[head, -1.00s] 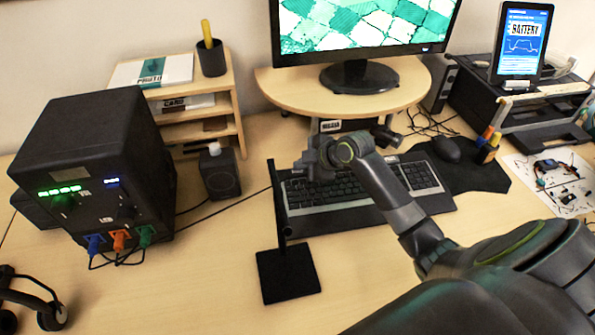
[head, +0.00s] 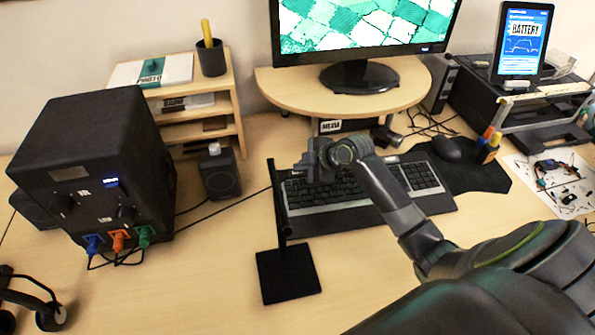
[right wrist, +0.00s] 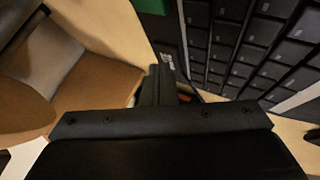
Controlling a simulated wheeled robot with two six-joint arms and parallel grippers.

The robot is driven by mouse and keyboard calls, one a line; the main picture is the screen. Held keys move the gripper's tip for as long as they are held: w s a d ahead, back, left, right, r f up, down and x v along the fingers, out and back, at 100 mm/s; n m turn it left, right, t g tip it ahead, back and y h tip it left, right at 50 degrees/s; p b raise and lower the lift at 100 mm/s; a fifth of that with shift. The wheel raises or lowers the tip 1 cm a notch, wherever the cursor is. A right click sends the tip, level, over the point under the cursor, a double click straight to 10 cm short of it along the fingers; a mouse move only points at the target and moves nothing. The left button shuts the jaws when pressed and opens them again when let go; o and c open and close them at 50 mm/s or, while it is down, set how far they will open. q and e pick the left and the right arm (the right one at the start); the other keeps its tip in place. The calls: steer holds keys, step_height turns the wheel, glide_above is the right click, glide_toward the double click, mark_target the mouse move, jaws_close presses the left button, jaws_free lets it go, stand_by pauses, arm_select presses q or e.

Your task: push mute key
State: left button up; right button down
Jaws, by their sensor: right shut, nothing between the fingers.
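The black keyboard (head: 341,221) lies on the desk below the monitor. I cannot pick out the mute key by its marking in either view. My right gripper (head: 312,160) is over the keyboard's back left part, shut and empty, and its arm hides part of the keys. In the right wrist view, the shut fingers (right wrist: 166,86) point at a dark strip with small white lettering (right wrist: 168,60), beside the keyboard's rows of keys (right wrist: 235,50). Whether the fingers touch anything is unclear. My left gripper is out of view.
A black stand (head: 288,275) with an upright post is close left of the keyboard. A black power box (head: 95,150) with coloured plugs stands at the left. The monitor stand (head: 275,90) is behind, and a mouse (head: 446,149) lies to the right.

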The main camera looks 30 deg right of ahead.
mark_target(302, 174)
steer(key=shift+r+p, duration=0.75)
steer(key=shift+p, duration=0.05)
steer(key=shift+r, duration=0.1)
step_height(302, 174, up, 5)
steer(key=p, duration=0.4)
steer(key=shift+p, duration=0.35)
